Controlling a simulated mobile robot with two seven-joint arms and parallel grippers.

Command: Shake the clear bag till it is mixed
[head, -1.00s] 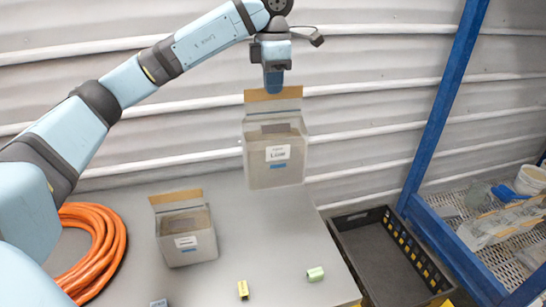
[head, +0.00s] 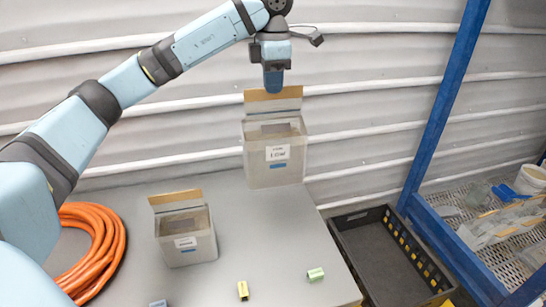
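The clear bag (head: 273,173) hangs upright in the air above the back of the table, with a white label on its front and a tan strip along its top. My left gripper (head: 273,88) points down and is shut on the tan strip. A second, similar clear bag (head: 189,249) with a tan top strip and white label stands on the table at the lower left. My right gripper is not in view.
An orange coiled hose (head: 112,247) lies at the left of the grey table (head: 285,237). A yellow block (head: 243,290), a green block (head: 316,274) and a blue-grey block (head: 158,303) are near the front. A dark crate (head: 345,237) and a blue post (head: 432,120) stand at the right.

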